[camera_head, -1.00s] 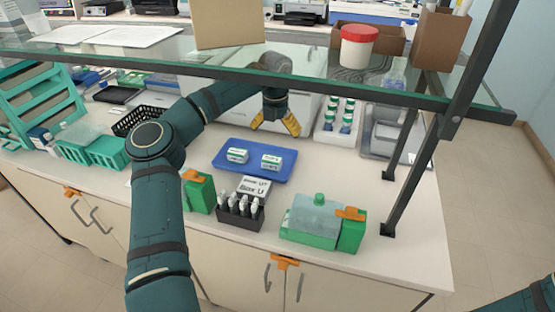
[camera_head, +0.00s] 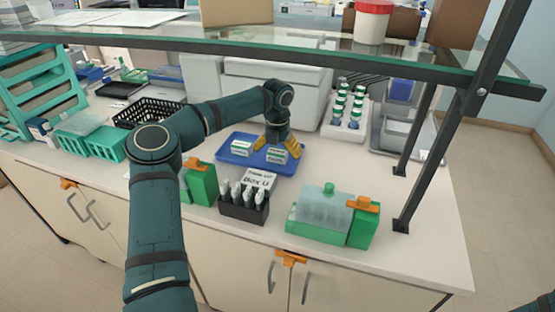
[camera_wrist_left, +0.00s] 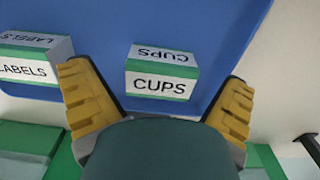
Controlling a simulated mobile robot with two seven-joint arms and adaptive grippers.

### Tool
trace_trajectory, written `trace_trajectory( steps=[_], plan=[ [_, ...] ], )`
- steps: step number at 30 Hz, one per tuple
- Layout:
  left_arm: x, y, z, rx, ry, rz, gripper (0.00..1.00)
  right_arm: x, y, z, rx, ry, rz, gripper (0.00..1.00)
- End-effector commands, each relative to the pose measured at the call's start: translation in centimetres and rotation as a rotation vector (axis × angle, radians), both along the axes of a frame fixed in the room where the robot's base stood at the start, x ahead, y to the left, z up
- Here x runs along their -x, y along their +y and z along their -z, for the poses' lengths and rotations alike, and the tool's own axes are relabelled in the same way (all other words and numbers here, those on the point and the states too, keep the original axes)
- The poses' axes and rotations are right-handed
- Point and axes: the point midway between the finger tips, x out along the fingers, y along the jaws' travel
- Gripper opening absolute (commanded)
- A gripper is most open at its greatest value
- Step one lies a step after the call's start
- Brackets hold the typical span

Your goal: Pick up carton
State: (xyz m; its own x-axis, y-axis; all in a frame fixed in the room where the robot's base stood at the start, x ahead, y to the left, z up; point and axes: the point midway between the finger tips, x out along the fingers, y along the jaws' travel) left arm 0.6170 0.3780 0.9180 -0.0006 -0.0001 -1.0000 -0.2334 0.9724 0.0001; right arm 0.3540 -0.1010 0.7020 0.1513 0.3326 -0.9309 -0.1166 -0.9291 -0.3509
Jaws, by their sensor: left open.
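Two small white cartons with green bands lie on a blue tray (camera_head: 232,164). The carton marked CUPS (camera_wrist_left: 160,74) sits between the spread fingers of my left gripper in the left wrist view, a little beyond the fingertips. In the head view this right-hand carton (camera_head: 277,156) is partly behind the fingers. The carton marked LABELS (camera_wrist_left: 35,58) is to its left and also shows in the head view (camera_head: 241,149). My left gripper (camera_head: 277,146) points down over the tray, open and empty. My right gripper is not in view; only a bit of that arm shows at the bottom right.
A glass shelf (camera_head: 270,50) crosses above the bench, with a dark post (camera_head: 440,150) at right. A rack of dark vials (camera_head: 243,207), a box marked Box U (camera_head: 257,182) and green containers (camera_head: 325,220) stand in front. A bottle tray (camera_head: 345,122) stands behind right.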

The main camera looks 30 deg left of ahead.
Motion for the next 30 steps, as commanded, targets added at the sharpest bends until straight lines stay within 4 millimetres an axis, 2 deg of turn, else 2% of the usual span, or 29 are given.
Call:
trace_trajectory(
  steps=[7,11,12,13,25,30],
  plan=[
    [0.0,0.0,0.1,0.000,-0.001,0.000,1.00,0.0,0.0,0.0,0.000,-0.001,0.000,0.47],
    [0.0,0.0,0.1,0.000,-0.001,0.000,0.54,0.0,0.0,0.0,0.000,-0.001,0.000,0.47],
    [0.0,0.0,0.1,0.000,-0.001,0.000,0.40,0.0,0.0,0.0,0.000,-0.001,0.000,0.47],
    [0.0,0.0,0.1,0.000,-0.001,0.000,0.33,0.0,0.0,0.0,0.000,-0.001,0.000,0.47],
    [0.0,0.0,-0.1,0.000,-0.001,0.000,0.33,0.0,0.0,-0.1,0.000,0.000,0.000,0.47],
    [-0.1,0.0,-2.2,0.001,-0.002,0.000,0.33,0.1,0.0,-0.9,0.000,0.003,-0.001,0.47]
  ],
)
